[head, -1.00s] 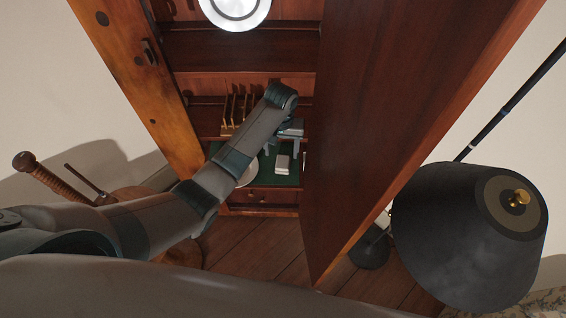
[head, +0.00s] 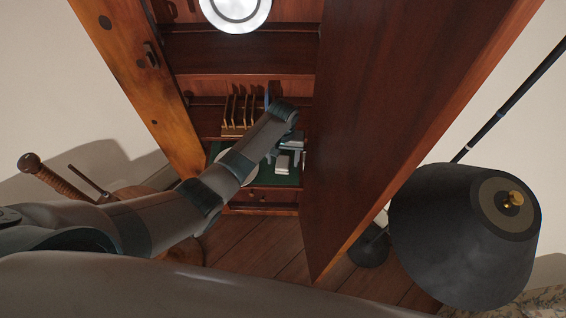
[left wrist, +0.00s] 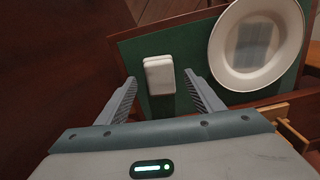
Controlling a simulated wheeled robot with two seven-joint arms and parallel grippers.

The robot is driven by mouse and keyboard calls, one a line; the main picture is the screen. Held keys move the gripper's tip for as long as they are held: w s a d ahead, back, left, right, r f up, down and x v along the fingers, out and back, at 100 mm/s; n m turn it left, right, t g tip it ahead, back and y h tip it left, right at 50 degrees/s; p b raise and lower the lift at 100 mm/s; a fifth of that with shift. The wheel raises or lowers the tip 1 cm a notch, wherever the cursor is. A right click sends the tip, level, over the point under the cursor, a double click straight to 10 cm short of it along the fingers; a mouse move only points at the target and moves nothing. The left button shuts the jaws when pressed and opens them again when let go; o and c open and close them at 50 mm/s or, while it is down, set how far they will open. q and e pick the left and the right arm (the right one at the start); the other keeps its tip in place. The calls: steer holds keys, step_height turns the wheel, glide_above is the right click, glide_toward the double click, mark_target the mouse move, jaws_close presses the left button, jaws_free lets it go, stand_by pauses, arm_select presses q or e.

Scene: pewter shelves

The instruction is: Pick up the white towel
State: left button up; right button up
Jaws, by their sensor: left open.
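The white towel (left wrist: 159,76) is a small folded block lying on a green mat (left wrist: 187,51) in the left wrist view. It also shows in the head view (head: 282,164) on the lower shelf of the cabinet. My left gripper (left wrist: 162,82) is open, with its two fingers to either side of the towel's near part in the picture. I cannot tell whether the fingers are level with the towel or still above it. In the head view my left arm hides part of the shelf. My right gripper is not in view.
A white plate (left wrist: 257,44) lies on the mat beside the towel. A wooden rack (head: 240,116) stands behind on the shelf. The open cabinet door (head: 390,110) is close on the right. A dark lamp (head: 450,235) stands beyond it.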

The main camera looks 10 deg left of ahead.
arm_select(q)
steer(key=shift+f, duration=0.5)
steer(key=c, duration=1.1)
steer(key=shift+r, duration=0.1)
steer(key=shift+r, duration=0.6)
steer(key=shift+w+r+b, duration=0.1)
steer(key=shift+r+b, duration=0.5)
steer(key=shift+r, duration=0.35)
steer(key=a+b, duration=0.1)
steer(key=a, duration=0.5)
steer(key=s+a+b, duration=0.1)
steer(key=a+b, duration=0.1)
steer(key=a, duration=0.4)
steer(key=s+a+b, duration=0.1)
steer(key=a, duration=0.5)
steer(key=shift+r, duration=0.15)
